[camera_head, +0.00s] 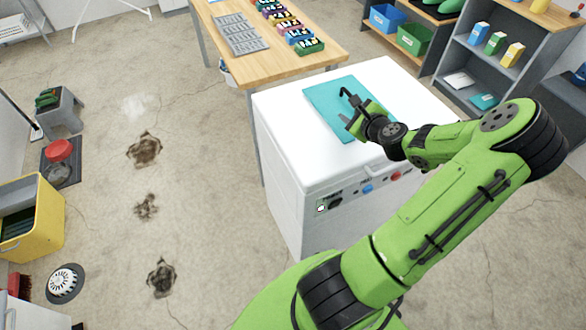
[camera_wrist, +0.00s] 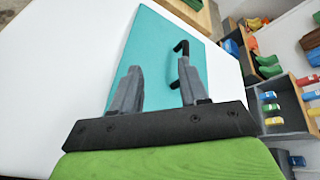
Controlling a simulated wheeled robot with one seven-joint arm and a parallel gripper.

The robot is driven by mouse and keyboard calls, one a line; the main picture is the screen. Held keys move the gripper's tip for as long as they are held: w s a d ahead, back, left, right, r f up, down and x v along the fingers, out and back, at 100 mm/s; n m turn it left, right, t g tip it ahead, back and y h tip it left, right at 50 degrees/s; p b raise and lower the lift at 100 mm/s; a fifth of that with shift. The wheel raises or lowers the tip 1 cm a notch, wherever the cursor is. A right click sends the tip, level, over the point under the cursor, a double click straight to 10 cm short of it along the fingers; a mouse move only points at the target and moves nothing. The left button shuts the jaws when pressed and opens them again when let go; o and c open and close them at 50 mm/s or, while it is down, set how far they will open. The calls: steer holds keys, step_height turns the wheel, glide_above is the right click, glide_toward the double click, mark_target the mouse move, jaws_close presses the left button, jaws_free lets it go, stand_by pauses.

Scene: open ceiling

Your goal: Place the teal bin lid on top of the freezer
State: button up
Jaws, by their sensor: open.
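The teal bin lid (camera_head: 327,101) lies flat on top of the white freezer (camera_head: 283,146), towards the back of its top. In the wrist view the lid (camera_wrist: 150,50) has a black hooked handle (camera_wrist: 181,50) standing up from it. My gripper (camera_head: 352,112) is over the lid, with its fingers beside the handle. In the wrist view my gripper (camera_wrist: 158,88) is open, its two grey fingers apart with lid surface showing between them. The handle rises near the right finger; whether that finger touches it I cannot tell.
A wooden table (camera_head: 328,47) with a grey tray (camera_head: 237,34) and several colourful packs stands behind the freezer. A grey shelf (camera_head: 470,60) with boxes and bins is at the back right. A yellow bin (camera_head: 48,220) stands at the left. The floor left of the freezer is mostly open.

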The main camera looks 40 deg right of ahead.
steer(key=w+a+r+n+g+y, duration=0.2)
steer(key=a+n+g, duration=0.1)
steer(key=a+n, duration=0.75)
steer(key=w+a+r+n+g+y, duration=0.1)
steer(key=a+r+n+g+y, duration=0.15)
steer(key=a+n, duration=0.75)
steer(key=s+a+r+n, duration=0.4)
steer(key=s+a+n, duration=0.1)
steer(key=s+a, duration=0.3)
steer(key=s+a+r+n+g, duration=0.1)
steer(key=s+a+r+n, duration=0.4)
steer(key=s+a, duration=0.3)
steer(key=s, duration=0.2)
steer(key=shift+s+r, duration=0.15)
steer(key=shift+s, duration=0.2)
steer(key=shift+n+g, duration=0.25)
